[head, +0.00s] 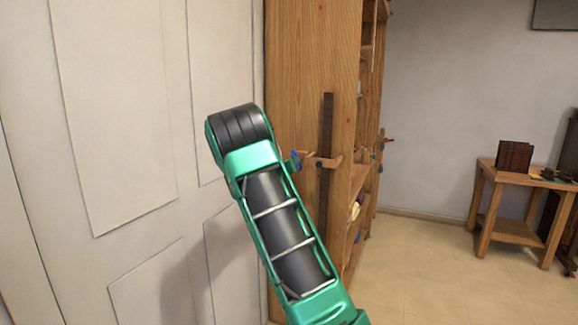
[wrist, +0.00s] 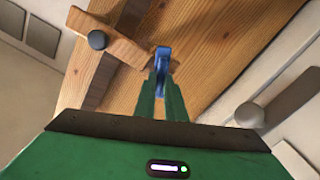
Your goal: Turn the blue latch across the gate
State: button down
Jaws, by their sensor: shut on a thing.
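The blue latch (wrist: 162,56) stands out from a wooden face in the wrist view, between the green fingertips of my gripper (wrist: 162,80). My gripper is shut on it. In the head view a small blue part that looks like the latch (head: 295,157) shows just right of my arm, which hides most of my gripper. A short wooden bar (wrist: 118,42), perhaps the gate, lies left of the latch, with a dark round knob (wrist: 97,40) on it. The fingers cover the latch's lower part, so its exact angle is hard to tell.
The bar sits by a dark vertical strip (head: 326,130) on the side of a wooden shelf unit (head: 300,60). A white panelled door (head: 110,120) is close on the left. A small wooden table (head: 510,180) stands right, with open floor (head: 420,265) before it.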

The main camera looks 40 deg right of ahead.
jog(key=n, duration=1.3)
jog(key=shift+w+f, duration=0.1)
jog(key=shift+w, duration=0.1)
dwell(0.4)
jog(key=c, duration=1.8)
grip_release()
jog(key=shift+a, duration=0.1)
jog(key=shift+f, duration=0.15)
